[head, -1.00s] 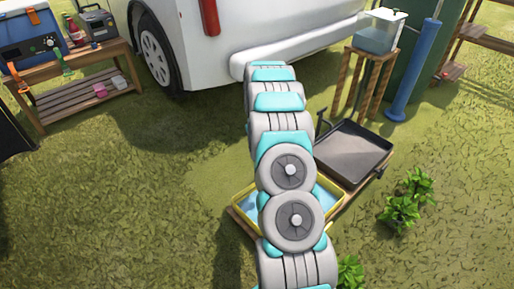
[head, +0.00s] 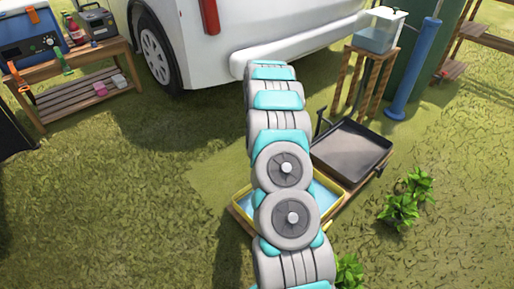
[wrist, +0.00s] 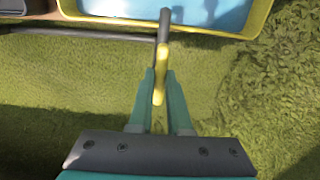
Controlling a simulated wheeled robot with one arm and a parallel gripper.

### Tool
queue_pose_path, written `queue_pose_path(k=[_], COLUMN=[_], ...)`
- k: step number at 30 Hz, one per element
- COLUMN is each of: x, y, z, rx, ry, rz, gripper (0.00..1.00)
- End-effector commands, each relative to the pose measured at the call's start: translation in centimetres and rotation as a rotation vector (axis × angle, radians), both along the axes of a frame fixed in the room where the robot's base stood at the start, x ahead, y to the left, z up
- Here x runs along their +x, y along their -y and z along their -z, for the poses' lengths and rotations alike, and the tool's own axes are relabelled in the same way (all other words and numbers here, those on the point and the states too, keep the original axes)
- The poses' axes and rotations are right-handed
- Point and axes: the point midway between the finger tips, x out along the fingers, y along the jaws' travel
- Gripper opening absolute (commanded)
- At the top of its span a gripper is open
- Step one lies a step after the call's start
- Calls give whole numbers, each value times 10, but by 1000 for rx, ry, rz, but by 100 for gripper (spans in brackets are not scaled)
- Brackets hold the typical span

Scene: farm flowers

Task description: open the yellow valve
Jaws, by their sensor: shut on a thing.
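The yellow valve (wrist: 160,75) shows in the wrist view as a narrow yellow handle at the lower end of a grey pipe (wrist: 165,24). My gripper (wrist: 161,88) has its two teal fingers on either side of the handle and is shut on it. The handle points down the picture, roughly in line with the upright pipe piece. In the head view my arm covers the valve and the gripper, so neither shows there.
A yellow-rimmed tray with blue water (head: 243,203) lies behind my arm, with its rim (wrist: 110,17) at the top of the wrist view. A dark tray (head: 350,152) is beside it. Green plants (head: 407,198) stand at right. A white vehicle (head: 225,45) is behind. Grass at left is open.

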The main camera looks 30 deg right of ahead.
Motion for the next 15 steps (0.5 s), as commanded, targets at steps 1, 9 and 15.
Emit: queue_pose_path(k=[1,9,15], x=[0,0,0], y=[0,0,0], z=[0,0,0], rx=[0,0,0], ry=[0,0,0], rz=[-1,0,1], gripper=[0,32,46])
